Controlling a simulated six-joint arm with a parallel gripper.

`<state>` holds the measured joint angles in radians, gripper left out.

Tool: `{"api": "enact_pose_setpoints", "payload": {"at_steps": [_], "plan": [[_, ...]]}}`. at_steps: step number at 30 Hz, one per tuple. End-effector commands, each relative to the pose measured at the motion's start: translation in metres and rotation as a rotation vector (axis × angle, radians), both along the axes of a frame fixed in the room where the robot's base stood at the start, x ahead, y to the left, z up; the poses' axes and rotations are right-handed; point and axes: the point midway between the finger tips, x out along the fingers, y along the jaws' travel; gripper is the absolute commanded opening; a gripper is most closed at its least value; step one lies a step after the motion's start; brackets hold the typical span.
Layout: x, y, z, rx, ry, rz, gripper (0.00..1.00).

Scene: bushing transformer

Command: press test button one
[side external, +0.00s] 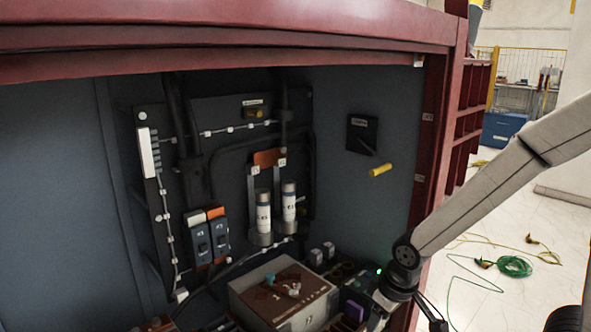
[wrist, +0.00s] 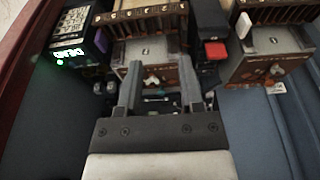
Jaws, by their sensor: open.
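I cannot tell which part is test button one. A dark tester box (wrist: 85,35) at the upper left of the wrist view has a pale panel and a green lit display (wrist: 68,52) that appears to read "DEAD". A dark unit with a purple part (side external: 352,311) shows beside my wrist in the side view. My gripper (wrist: 160,75) is open, its two grey fingers apart with nothing held between them. In the wrist view the fingers point at a brown-topped box (wrist: 150,50) with a small pale knob. In the side view the fingertips are largely out of frame at the bottom.
A box with a brown top (side external: 283,291) stands on the cabinet floor. A second brown-topped box (wrist: 268,55) and a red block (wrist: 215,50) lie to the right. Switches (side external: 209,238) and two white cylinders (side external: 276,208) are on the back panel. The red cabinet post (side external: 432,150) stands near my arm.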

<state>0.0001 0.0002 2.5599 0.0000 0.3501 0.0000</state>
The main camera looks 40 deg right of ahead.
Motion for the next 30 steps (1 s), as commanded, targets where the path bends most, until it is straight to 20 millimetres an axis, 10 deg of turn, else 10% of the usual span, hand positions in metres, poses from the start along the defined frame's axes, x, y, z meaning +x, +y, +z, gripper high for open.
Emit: {"api": "enact_pose_setpoints", "payload": {"at_steps": [4,30], "plan": [[0.0,0.0,0.0,0.0,0.0,0.0,0.0],[0.0,0.0,0.0,0.0,0.0,0.0,0.0]]}}
